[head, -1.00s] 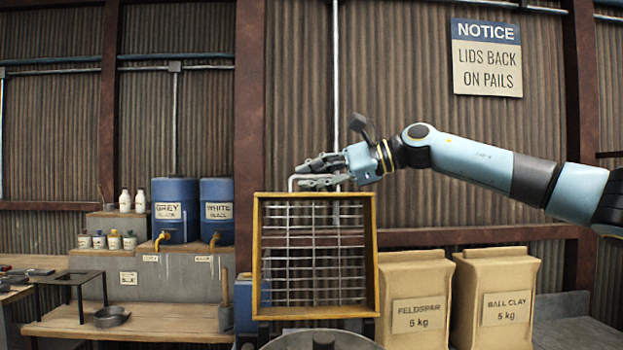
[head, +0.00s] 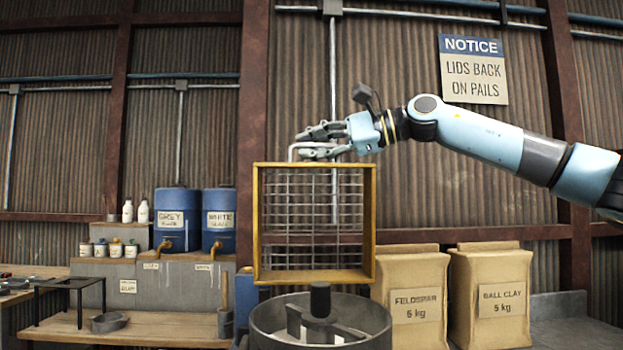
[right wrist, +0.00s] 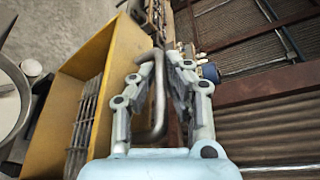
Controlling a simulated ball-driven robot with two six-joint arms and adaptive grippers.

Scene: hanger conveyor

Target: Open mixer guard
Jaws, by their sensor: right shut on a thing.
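The mixer guard (head: 256,225), a yellow frame with a grey wire grid, stands raised and upright behind the round metal mixer bowl (head: 262,325). A dark hub with paddles (head: 320,300) shows in the open bowl. My right gripper (head: 305,142) is shut on the grey bar handle (head: 291,153) at the guard's top edge. In the right wrist view the fingers (right wrist: 160,65) lie on both sides of the bent handle (right wrist: 158,110), with the yellow frame (right wrist: 95,70) at left. My left gripper is not in view.
Two paper sacks, feldspar (head: 415,322) and ball clay (head: 500,322), stand right of the mixer. Blue glaze barrels (head: 177,205) and a wooden bench (head: 150,327) are at left.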

